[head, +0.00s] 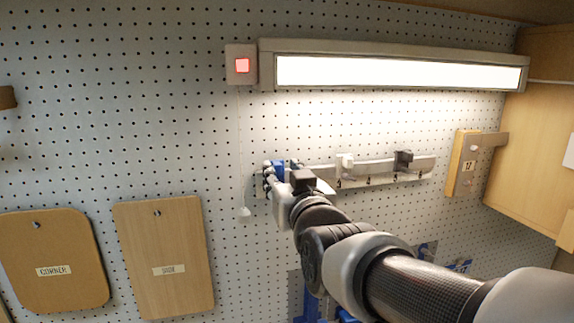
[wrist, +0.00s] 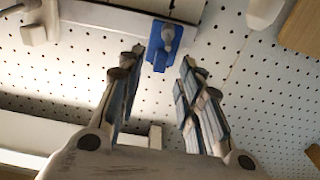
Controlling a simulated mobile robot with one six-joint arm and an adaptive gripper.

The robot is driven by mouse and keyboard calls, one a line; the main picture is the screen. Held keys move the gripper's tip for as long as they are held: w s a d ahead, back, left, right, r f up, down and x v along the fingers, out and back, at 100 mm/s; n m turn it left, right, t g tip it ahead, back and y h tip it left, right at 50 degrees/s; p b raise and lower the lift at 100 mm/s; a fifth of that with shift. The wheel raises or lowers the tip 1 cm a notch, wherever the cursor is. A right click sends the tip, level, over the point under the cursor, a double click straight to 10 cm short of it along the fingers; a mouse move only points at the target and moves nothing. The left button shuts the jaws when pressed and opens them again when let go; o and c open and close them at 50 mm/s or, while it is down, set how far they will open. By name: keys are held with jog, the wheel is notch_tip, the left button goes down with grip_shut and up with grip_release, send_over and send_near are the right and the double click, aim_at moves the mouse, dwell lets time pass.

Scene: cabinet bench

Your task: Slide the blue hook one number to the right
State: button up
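The blue hook (head: 278,167) is at the left end of a pale metal rail (head: 380,170) on the pegboard, partly hidden by my gripper (head: 280,178). In the wrist view the blue hook (wrist: 158,55) sits on the rail (wrist: 112,16) between the tips of my gripper (wrist: 164,60). The fingers are spread, with a gap visible on each side of the hook. A white hook (head: 345,161) and a dark hook (head: 404,158) are farther right on the rail. Numbers run along the rail's lower edge; those near the blue hook are hidden by my arm.
A pull cord with a white knob (head: 244,211) hangs just left of my gripper, below a red-lit switch (head: 242,65). A lit lamp (head: 400,72) runs above the rail. Wooden boards (head: 165,245) hang at lower left. Bare pegboard lies between rail and lamp.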

aim_at(278, 169)
jog(key=shift+p+x, duration=0.3)
jog(key=shift+x, duration=1.4)
jog(key=shift+c, duration=0.5)
grip_shut()
